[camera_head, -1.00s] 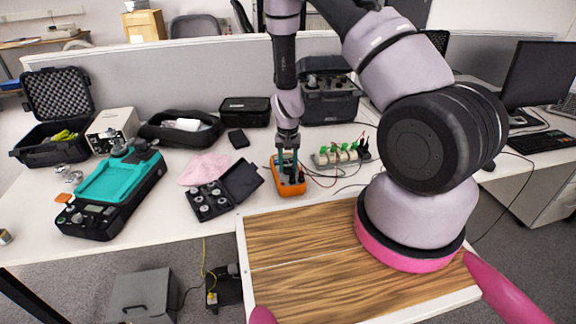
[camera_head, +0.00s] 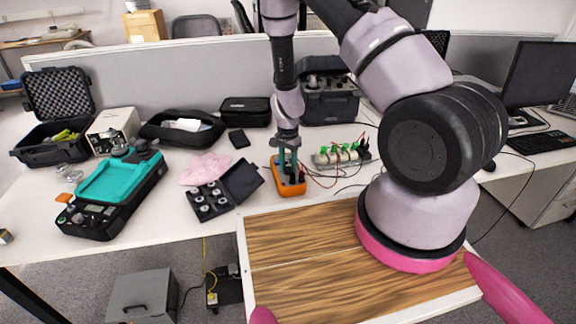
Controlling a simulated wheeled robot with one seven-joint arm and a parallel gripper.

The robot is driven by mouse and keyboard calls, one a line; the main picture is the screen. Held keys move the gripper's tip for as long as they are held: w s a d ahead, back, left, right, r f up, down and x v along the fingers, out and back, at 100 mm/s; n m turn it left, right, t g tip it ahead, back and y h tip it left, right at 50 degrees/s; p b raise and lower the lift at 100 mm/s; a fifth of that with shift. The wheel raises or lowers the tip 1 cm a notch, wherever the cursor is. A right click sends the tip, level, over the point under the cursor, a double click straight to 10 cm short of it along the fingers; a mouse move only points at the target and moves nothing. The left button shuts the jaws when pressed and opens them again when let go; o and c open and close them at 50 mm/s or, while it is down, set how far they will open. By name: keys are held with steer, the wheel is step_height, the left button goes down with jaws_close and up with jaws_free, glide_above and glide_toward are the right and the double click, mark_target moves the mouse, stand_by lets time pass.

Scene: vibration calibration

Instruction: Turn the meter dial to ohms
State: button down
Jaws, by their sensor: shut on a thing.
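The meter (camera_head: 290,189) is an orange handheld unit lying on the white bench, with red and black leads running off to its right. My gripper (camera_head: 287,163) points down over the meter's upper face and is shut on the dial. The dial itself is hidden by the fingers, and its pointer position and markings cannot be read.
A strip with green parts (camera_head: 341,153) stands right of the meter, with leads between them. An open black case of round weights (camera_head: 210,202) lies to the left. A teal and black device (camera_head: 113,190) is further left. A black equipment case (camera_head: 328,95) stands behind.

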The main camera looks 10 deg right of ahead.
mark_target(288, 167)
stand_by(0.3)
steer(key=shift+c, duration=2.1)
jaws_free()
step_height(288, 167, up, 11)
steer(key=shift+f, duration=0.1)
